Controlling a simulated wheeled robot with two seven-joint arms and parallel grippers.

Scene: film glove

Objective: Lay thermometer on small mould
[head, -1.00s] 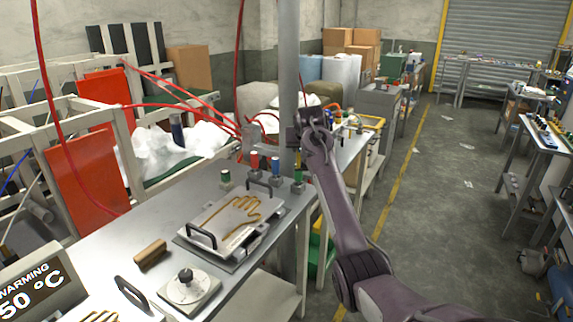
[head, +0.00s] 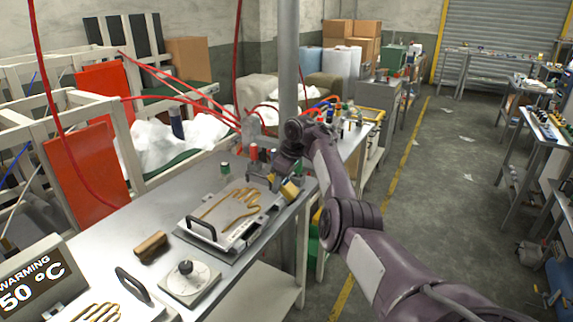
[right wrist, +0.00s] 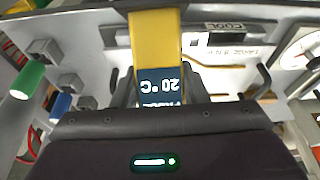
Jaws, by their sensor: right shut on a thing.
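A mould plate with a golden hand outline (head: 230,208) lies on the metal bench in the head view, with black handles. A second hand mould (head: 98,311) shows partly at the bottom left edge; I cannot tell for sure which is the small one. My right gripper (head: 284,182) is at the far right edge of the middle mould, low over it. It is shut on the yellow thermometer (head: 290,191). In the right wrist view the thermometer (right wrist: 155,42) has a dark display reading 20 °C. I cannot tell whether it touches the mould. My left gripper is not in view.
A brown wooden block (head: 151,246) and a white dial box (head: 189,281) sit on the bench before the mould. A warming sign (head: 32,282) is at the left.

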